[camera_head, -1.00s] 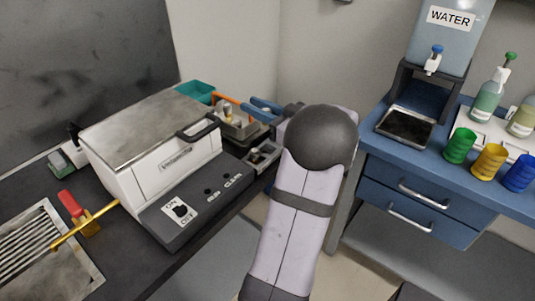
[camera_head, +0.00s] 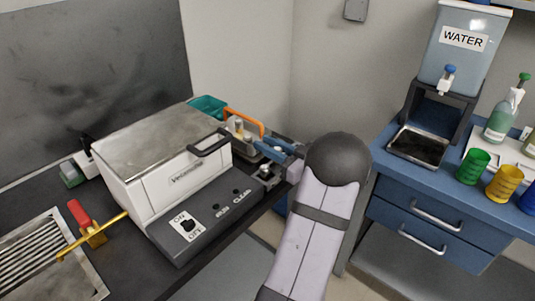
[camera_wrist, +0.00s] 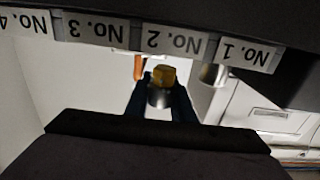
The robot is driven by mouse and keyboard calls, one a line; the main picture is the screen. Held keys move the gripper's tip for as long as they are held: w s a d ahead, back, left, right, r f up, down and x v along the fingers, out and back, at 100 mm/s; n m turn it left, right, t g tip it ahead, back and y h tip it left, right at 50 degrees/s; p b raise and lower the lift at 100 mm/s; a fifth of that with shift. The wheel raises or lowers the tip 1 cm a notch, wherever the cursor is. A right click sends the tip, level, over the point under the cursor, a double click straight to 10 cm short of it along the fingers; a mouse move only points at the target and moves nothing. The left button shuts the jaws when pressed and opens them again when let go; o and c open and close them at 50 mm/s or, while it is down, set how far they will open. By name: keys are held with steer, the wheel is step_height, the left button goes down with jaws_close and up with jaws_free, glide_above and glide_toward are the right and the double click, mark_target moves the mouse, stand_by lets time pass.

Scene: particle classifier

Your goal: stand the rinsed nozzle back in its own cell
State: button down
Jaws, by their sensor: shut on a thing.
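My gripper (camera_wrist: 160,92) is shut on a nozzle (camera_wrist: 162,75) with a yellow brass hexagonal part and a silver body. The nozzle is seen between the two dark blue fingers in the wrist view. In the head view my gripper (camera_head: 276,150) is beside the metal rack (camera_head: 232,148) with the orange handle, right of the white machine. Its fingertips and the held nozzle are not clear there. Labels No. 1 (camera_wrist: 246,54), No. 2 (camera_wrist: 172,43), No. 3 (camera_wrist: 95,29) and No. 4 (camera_wrist: 25,21) appear upside down in the wrist view. Cell interiors are hidden.
The white lidded machine (camera_head: 165,185) stands left of the rack, with a teal bin (camera_head: 207,106) behind. A small metal fixture (camera_head: 268,174) lies below my gripper. The blue bench (camera_head: 385,183) with the water tank (camera_head: 462,62) stands to the right.

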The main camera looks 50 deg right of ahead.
steer(key=shift+f, duration=1.5)
steer(key=shift+f, duration=0.1)
steer(key=shift+f, duration=0.1)
steer(key=c, duration=1.8)
jaws_free()
steer(key=shift+s+r, duration=0.15)
steer(key=shift+r, duration=0.05)
steer(key=s, duration=1.1)
steer(key=shift+s+b, duration=0.3)
steer(key=shift+s, duration=0.1)
